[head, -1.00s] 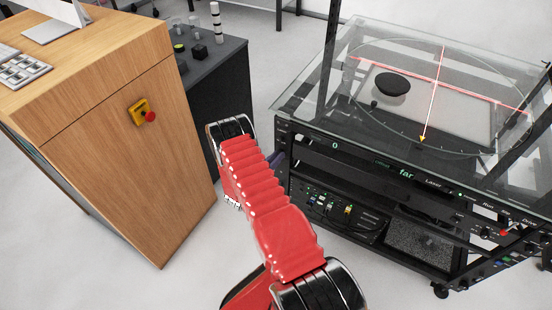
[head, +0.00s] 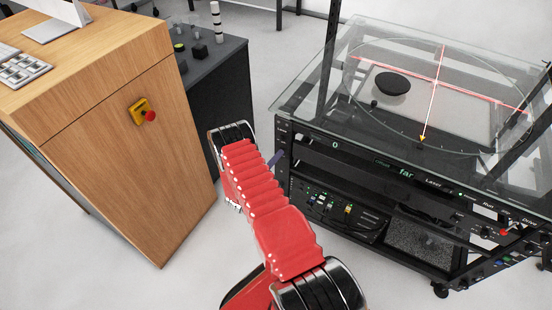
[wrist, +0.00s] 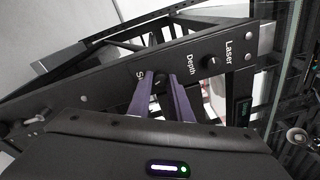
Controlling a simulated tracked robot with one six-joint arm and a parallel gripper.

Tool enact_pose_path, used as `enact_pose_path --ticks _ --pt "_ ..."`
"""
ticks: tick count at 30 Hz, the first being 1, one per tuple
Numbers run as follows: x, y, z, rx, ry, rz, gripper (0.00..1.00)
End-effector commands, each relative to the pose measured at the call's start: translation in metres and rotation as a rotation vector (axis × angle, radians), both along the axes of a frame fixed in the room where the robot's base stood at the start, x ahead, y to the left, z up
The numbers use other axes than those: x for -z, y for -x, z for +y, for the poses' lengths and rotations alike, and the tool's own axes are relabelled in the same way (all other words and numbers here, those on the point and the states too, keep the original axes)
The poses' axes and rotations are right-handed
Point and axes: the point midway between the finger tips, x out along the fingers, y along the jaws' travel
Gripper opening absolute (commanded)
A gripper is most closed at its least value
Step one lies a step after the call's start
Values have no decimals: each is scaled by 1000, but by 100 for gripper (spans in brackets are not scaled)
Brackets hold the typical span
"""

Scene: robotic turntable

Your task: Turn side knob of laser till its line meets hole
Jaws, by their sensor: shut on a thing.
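My gripper (wrist: 163,82) has its two purple fingers around the small dark side knob (wrist: 160,80) on the laser panel (wrist: 215,80), shut on it. One purple finger shows in the head view (head: 277,158) at the rack's left side. Bright red laser lines (head: 433,92) cross on the glass-topped turntable (head: 480,135). One runs toward a yellow marker (head: 422,138) at the near rim; the other crosses it from left to right. I cannot pick out the hole clearly.
The depth knob (wrist: 208,62) is right beside my fingers. A black disc (head: 392,84) lies on the turntable. A wooden cabinet (head: 110,150) with a red stop button (head: 150,116) stands left of my arm. Grey floor lies between cabinet and rack.

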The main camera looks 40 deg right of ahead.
Motion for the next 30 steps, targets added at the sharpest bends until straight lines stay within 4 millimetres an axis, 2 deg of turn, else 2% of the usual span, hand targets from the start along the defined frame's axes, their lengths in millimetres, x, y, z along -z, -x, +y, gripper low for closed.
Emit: enact_pose_path --ticks 1,14,15,21,30 --pt "5 2 2 -2 -6 15 0" --pt "5 2 1 -2 -3 24 0" --pt "5 2 1 -2 -3 24 21" --pt "3 1 1 -1 0 21 35" --pt "1 1 1 -1 3 17 37"
